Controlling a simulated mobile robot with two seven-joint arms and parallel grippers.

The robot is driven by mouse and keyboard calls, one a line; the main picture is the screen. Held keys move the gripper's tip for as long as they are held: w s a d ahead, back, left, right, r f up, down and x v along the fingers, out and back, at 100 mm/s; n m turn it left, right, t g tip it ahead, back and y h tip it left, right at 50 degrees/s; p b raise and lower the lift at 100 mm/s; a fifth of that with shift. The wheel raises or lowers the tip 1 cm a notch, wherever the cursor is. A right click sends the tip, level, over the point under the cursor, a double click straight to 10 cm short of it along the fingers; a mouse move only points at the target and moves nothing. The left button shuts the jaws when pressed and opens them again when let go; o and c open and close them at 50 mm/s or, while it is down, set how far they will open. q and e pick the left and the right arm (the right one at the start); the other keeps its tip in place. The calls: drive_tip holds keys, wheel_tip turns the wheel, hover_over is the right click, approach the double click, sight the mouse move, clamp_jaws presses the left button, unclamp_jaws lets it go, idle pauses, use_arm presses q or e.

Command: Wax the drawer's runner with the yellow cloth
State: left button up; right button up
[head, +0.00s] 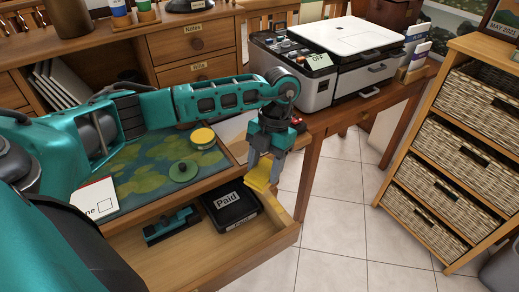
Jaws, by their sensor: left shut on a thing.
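My left gripper (262,170) is shut on the yellow cloth (256,181), with its fingers pointing down. The cloth hangs at the right side of the open drawer (185,262), by the pale wooden side edge (283,214). I cannot tell whether the cloth touches the wood. The runner itself is hard to make out behind the cloth and gripper. A round tin (203,138) with yellow contents stands on the desk mat. A round green lid (183,171) lies in front of it. My right gripper is not in view.
The drawer holds a black box (232,207) labelled Paid and a teal and black tool (172,225). A white printed card (96,201) lies on the leaf-patterned mat (140,160). A printer (335,60) stands behind, and basket shelves (450,150) stand right. Tiled floor is clear between.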

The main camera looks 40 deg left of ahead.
sight(265, 195)
use_arm(q)
drive_tip(key=shift+d+f, duration=0.15)
drive_tip(key=shift+f, duration=0.05)
drive_tip(key=shift+f+b, duration=0.8)
drive_tip(key=shift+f, duration=0.05)
wheel_tip(265, 195, down, 3)
drive_tip(key=b, duration=0.2)
drive_tip(key=shift+f+b, duration=0.2)
drive_tip(key=shift+b, duration=0.2)
drive_tip(key=shift+f, duration=0.25)
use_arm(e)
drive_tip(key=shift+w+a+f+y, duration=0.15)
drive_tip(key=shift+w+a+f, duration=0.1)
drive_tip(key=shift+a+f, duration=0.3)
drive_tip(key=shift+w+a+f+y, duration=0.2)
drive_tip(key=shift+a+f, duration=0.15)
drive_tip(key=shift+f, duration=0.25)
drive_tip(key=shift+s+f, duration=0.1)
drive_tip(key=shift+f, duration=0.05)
use_arm(q)
drive_tip(key=shift+f+b, duration=0.55)
drive_tip(key=shift+f, duration=0.05)
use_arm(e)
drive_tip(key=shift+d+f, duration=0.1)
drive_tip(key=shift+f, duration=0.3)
use_arm(q)
drive_tip(key=shift+w, duration=0.1)
